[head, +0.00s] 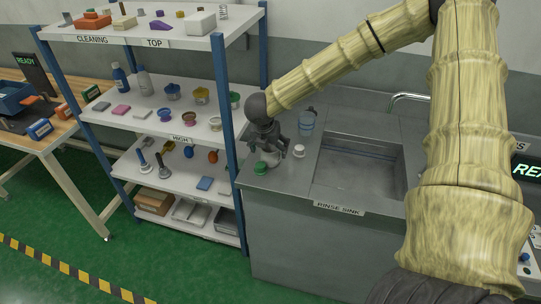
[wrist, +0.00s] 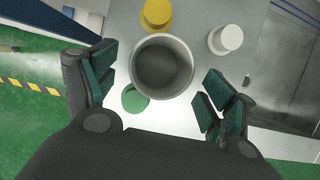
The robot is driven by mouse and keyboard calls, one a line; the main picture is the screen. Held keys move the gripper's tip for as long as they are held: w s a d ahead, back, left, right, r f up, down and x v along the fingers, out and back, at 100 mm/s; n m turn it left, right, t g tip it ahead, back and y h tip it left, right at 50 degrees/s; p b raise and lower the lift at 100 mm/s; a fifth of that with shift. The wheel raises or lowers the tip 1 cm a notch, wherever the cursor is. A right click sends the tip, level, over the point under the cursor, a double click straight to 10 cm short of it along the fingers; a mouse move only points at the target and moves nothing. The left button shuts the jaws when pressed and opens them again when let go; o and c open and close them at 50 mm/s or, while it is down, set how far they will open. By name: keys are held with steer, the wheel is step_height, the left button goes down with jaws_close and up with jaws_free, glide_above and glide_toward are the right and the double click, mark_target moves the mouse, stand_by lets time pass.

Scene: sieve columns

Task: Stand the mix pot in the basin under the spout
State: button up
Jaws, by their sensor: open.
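A pale, round, open-topped pot, which looks like the mix pot (wrist: 162,68), stands upright on the counter left of the sink; in the head view the pot (head: 271,158) is mostly hidden behind my gripper (head: 279,151). In the wrist view my gripper (wrist: 158,88) is open, with one finger on each side of the pot. I see gaps between the pads and its wall there. The basin (head: 358,164) is an empty rectangular sink in the grey counter. The spout (head: 408,97) is a curved metal tap at its back edge.
Close to the pot are a green round piece (head: 261,168), a white round piece (head: 299,151) and a yellow one (wrist: 156,14). A loaded shelf rack (head: 236,120) with blue posts is left of the counter.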

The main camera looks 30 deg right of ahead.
steer(key=shift+p+x, duration=0.6)
steer(key=shift+x, duration=1.55)
steer(key=c, duration=1.1)
steer(key=shift+r, duration=0.1)
steer(key=shift+c, duration=0.2)
